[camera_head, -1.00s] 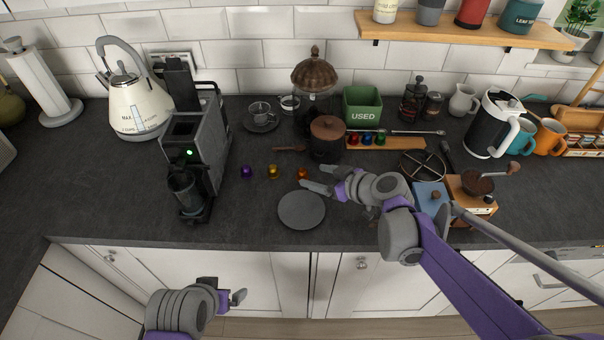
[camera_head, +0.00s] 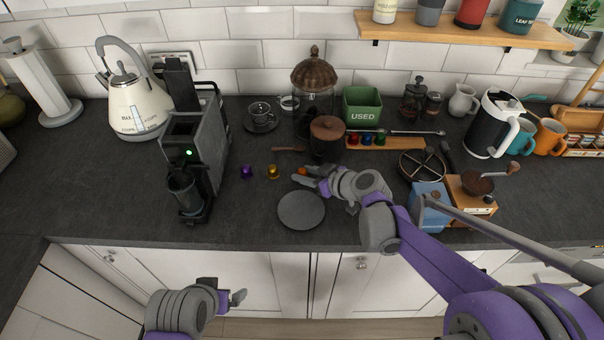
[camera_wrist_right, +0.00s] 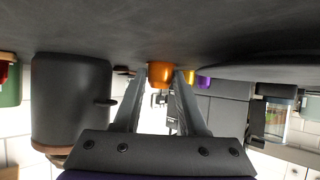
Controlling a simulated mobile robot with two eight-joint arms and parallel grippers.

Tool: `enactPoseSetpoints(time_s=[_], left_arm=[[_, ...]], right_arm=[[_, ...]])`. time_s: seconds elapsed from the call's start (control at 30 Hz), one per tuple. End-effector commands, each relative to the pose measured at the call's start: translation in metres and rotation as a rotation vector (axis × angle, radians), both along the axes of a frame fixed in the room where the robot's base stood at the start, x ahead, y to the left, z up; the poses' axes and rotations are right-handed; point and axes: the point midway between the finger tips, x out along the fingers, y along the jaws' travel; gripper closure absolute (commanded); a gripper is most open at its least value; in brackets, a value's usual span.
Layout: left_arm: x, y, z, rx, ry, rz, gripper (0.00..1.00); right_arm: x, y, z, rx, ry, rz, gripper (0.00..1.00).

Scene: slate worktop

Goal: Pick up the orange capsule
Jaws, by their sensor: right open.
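The orange capsule (camera_head: 302,171) sits on the dark worktop, just beyond the round grey plate. My right gripper (camera_head: 300,174) is open and low over the worktop, its fingertips at the orange capsule. In the upside-down right wrist view, the orange capsule (camera_wrist_right: 161,74) shows between the tips of the open fingers (camera_wrist_right: 162,78). I cannot tell whether either finger touches it. My left gripper (camera_head: 229,294) is in front of the cabinets, away from the capsules; its jaw state is unclear.
A yellow capsule (camera_head: 272,171) and a purple capsule (camera_head: 246,171) stand to the left. The grey plate (camera_head: 301,210) lies in front. A brown-lidded dark canister (camera_head: 326,140) stands close behind. A coffee machine (camera_head: 196,145) is further left. Free worktop lies left of the plate.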

Motion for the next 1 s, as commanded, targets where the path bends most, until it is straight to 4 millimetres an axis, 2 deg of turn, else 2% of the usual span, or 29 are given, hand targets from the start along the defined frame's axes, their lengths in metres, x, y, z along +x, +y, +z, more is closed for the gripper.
enactPoseSetpoints(time_s=[0.03, 0.1, 0.57, 0.67, 1.0], left_arm=[[0.0, 0.0, 0.0, 0.0, 0.0, 0.0, 0.0], [0.0, 0.0, 0.0, 0.0, 0.0, 0.0, 0.0], [0.0, 0.0, 0.0, 0.0, 0.0, 0.0, 0.0], [0.001, 0.0, 0.002, 0.0, -0.001, 0.0, 0.0], [0.003, 0.0, 0.011, 0.0, -0.005, 0.0, 0.0]], right_arm=[[0.0, 0.0, 0.0, 0.0, 0.0, 0.0, 0.9], [0.0, 0.0, 0.0, 0.0, 0.0, 0.0, 1.0], [0.0, 0.0, 0.002, 0.0, 0.0, 0.0, 1.0], [0.0, 0.0, 0.013, 0.0, 0.0, 0.0, 1.0], [0.0, 0.0, 0.079, -0.001, -0.001, 0.0, 1.0]])
